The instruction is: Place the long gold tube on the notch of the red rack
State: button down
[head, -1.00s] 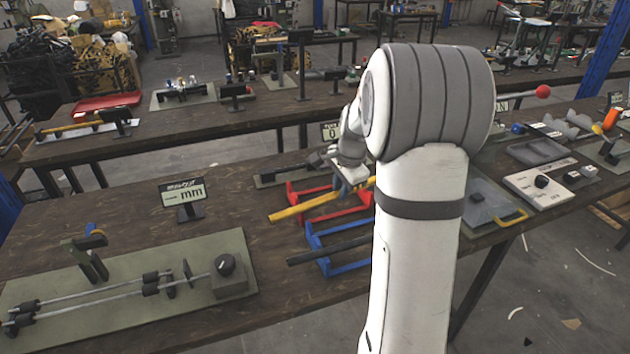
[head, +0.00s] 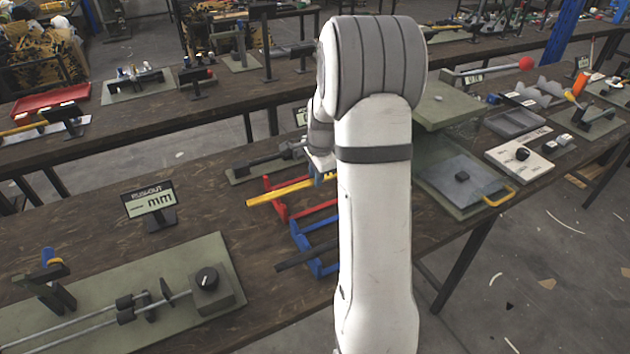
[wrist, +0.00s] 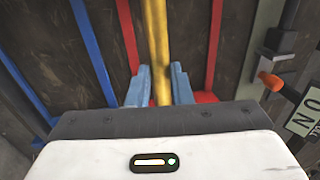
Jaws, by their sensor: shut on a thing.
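The long gold tube (head: 280,191) lies across the red rack (head: 315,209) in the head view, its left end sticking out past the rack. In the wrist view the tube (wrist: 158,40) runs lengthwise between the two blue fingers of my gripper (wrist: 160,88), which is shut on it. The red rack's bars (wrist: 213,45) show on both sides of the tube there. My arm hides the tube's right part and most of my gripper in the head view. I cannot tell whether the tube rests in the notch or is held just above it.
A blue rack (head: 317,240) with a black tube (head: 300,257) stands in front of the red rack. A display sign (head: 149,199) and a green fixture plate (head: 215,255) are to the left. A grey plate with a yellow handle (head: 460,177) is at right.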

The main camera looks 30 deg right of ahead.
notch_tip(320, 180, down, 2)
jog(key=shift+f, duration=0.15)
jog(key=c, duration=1.8)
grip_release()
jog(key=shift+f, duration=0.15)
jog(key=o, duration=0.5)
notch_tip(320, 180, up, 11)
jog(key=s, duration=0.2)
jog(key=s+a+r+n, duration=0.5)
jog(key=s+a+n, duration=0.2)
jog(key=s+a, duration=0.25)
jog(key=s+a+n, duration=0.3)
jog(key=s+n, duration=0.2)
jog(key=s, duration=0.2)
jog(key=s+a+f+n, duration=0.1)
jog(key=s+a+n, duration=0.2)
jog(key=s+n, duration=0.2)
jog(key=s, duration=0.2)
jog(key=shift+s+a+f+n+t, duration=0.2)
jog(key=shift+s+a+n+t, duration=0.1)
jog(key=shift+s, duration=0.05)
